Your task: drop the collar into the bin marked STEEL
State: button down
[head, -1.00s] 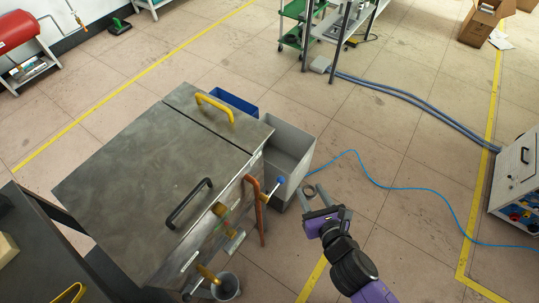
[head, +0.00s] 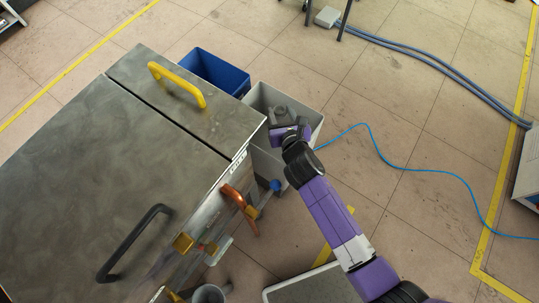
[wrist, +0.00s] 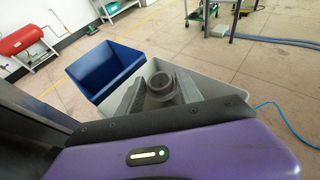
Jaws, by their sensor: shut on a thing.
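My gripper (head: 281,120) is shut on the collar (wrist: 162,84), a dark grey ring held between the two fingertips in the wrist view. In the head view the collar is small and partly hidden by my gripper, so its outline is hard to make out. The collar and fingertips appear over the opening of a grey bin (head: 304,108), which also shows in the wrist view (wrist: 220,118). A blue bin (head: 216,76) stands beside the grey one, to its left, and is also in the wrist view (wrist: 103,70). No STEEL marking is readable on either bin.
A large metal cabinet (head: 110,170) with a yellow handle (head: 178,84) and a black handle (head: 134,243) stands left of my arm. Copper pipe (head: 240,208) juts from its side.

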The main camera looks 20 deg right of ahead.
jog(key=shift+h, duration=0.3)
jog(key=w+f+b, duration=0.1)
jog(key=w+d+f+b, duration=0.1)
jog(key=w, duration=0.1)
jog(key=shift+w+f, duration=0.1)
jog(key=shift+f, duration=0.2)
notch_tip(320, 180, down, 6)
jog(key=b, duration=0.6)
jog(key=shift+r+b, duration=0.1)
jog(key=shift+b, duration=0.25)
jog(key=c, duration=0.7)
grip_release()
jog(key=p+v, duration=0.2)
jog(key=v, duration=0.6)
jog(key=shift+m, duration=0.3)
